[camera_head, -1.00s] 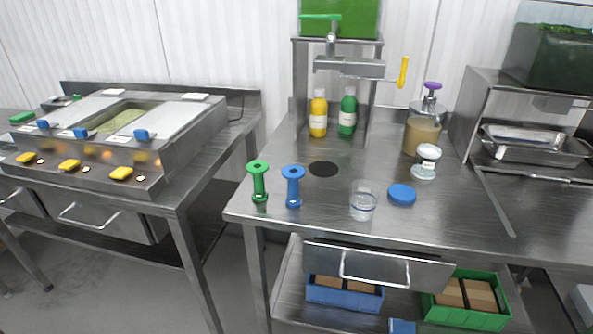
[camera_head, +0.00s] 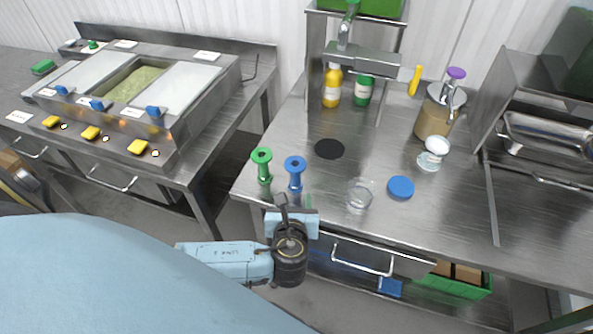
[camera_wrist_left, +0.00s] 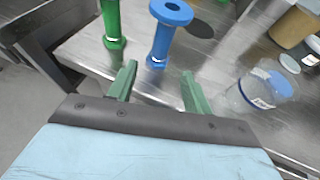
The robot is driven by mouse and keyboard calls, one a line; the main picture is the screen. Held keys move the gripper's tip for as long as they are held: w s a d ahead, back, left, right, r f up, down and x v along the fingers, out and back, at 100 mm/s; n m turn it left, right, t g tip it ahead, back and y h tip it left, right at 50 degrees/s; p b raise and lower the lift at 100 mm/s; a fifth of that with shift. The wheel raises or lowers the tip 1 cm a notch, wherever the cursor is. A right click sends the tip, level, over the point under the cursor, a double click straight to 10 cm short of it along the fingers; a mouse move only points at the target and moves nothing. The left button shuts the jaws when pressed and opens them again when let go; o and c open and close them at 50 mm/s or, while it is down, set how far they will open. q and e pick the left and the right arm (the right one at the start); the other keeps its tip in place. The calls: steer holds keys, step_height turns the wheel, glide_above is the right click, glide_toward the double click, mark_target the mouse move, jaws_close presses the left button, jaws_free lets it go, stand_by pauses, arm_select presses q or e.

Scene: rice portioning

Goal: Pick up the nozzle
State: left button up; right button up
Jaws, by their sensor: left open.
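Two spool-shaped nozzles stand upright near the front left of the steel table: a green nozzle (camera_head: 263,165) and a blue nozzle (camera_head: 295,173). My left gripper (camera_head: 294,203) is just in front of the blue nozzle at the table's front edge. In the left wrist view, its two green fingers (camera_wrist_left: 157,88) are apart with nothing between them. The blue nozzle (camera_wrist_left: 164,36) stands just beyond them, and the green nozzle (camera_wrist_left: 112,25) is to the left. My right gripper is not in view.
A clear cup (camera_head: 360,195) and a blue lid (camera_head: 401,187) stand right of the nozzles. Behind are a dark disc (camera_head: 329,149), a yellow bottle (camera_head: 332,88), a green bottle (camera_head: 363,90) and a pump jar (camera_head: 437,112). A drawer handle (camera_head: 362,262) is below the table edge.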

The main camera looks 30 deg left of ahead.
mark_target(295, 163)
arm_select(q)
steer(key=x, duration=0.4)
steer(key=shift+w+a+f, duration=0.15)
steer(key=shift+w+a, duration=0.1)
steer(key=shift+w, duration=0.25)
steer(key=x, duration=0.4)
steer(key=shift+w+a, duration=0.2)
steer(key=shift+w, duration=0.05)
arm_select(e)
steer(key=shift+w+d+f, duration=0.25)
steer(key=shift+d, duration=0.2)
